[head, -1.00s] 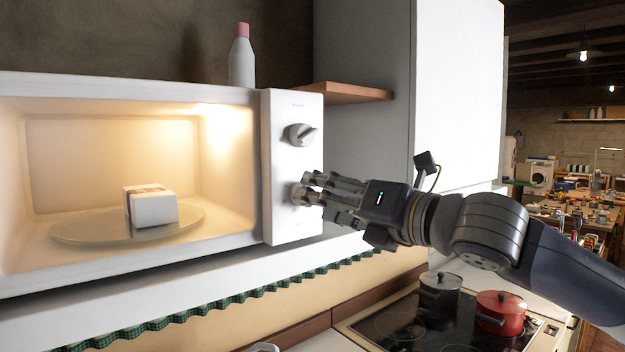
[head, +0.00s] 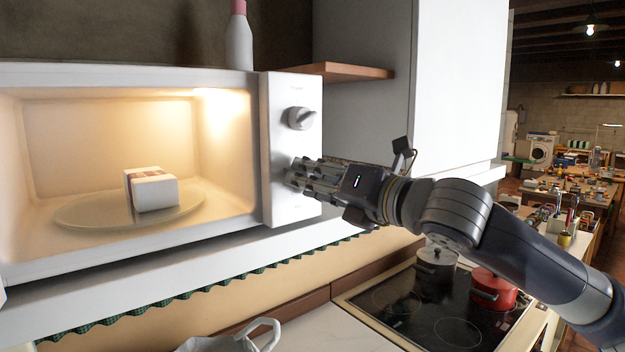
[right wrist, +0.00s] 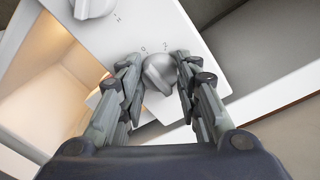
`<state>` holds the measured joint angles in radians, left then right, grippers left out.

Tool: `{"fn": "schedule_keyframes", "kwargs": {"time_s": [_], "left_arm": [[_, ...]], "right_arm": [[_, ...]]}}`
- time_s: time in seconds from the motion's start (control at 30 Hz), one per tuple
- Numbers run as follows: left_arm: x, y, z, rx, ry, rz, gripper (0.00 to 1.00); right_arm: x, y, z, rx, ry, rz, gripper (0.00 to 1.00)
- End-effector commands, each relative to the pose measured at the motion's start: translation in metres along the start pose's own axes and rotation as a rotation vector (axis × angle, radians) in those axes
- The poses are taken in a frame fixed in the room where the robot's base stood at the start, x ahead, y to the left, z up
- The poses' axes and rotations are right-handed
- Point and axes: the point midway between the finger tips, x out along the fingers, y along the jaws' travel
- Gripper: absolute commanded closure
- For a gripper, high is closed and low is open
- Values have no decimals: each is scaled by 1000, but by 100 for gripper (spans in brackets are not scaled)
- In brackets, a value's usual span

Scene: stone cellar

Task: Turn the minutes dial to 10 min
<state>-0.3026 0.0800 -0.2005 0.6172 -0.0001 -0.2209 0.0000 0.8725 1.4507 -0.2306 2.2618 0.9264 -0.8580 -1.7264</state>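The white microwave (head: 267,150) is lit inside, with an upper dial (head: 301,118) and a lower dial on its control panel. I take the lower one for the minutes dial (right wrist: 158,72); its setting is too small to read. My right gripper (head: 294,173) is at the lower dial and mostly hides it in the head view. In the right wrist view the fingers of this gripper (right wrist: 159,65) are drawn in on both sides of the dial, closely flanking it. The upper dial also shows in the right wrist view (right wrist: 93,8). My left gripper is not in view.
A white box (head: 155,190) lies on the microwave's glass plate (head: 85,212). A bottle (head: 239,45) stands on top. A wooden shelf (head: 345,72) juts out to the right. Below are a hob (head: 400,310), a grey pot (head: 436,264) and a red pot (head: 490,288).

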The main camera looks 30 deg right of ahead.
Motion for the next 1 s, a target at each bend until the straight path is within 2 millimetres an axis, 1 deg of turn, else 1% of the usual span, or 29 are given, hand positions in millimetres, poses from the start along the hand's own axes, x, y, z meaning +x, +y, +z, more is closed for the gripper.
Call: {"fn": "schedule_keyframes", "kwargs": {"time_s": [0.27, 0.47, 0.67, 1.0], "left_arm": [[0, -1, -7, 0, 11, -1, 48], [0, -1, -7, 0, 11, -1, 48], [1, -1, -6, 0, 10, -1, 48], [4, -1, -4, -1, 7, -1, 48]], "right_arm": [[0, 0, 0, 16, -1, 0, 93], [0, -1, 0, 94, -8, 3, 93], [0, -1, -1, 243, -17, 10, 93], [0, -1, -1, 563, -39, 25, 93]]}}
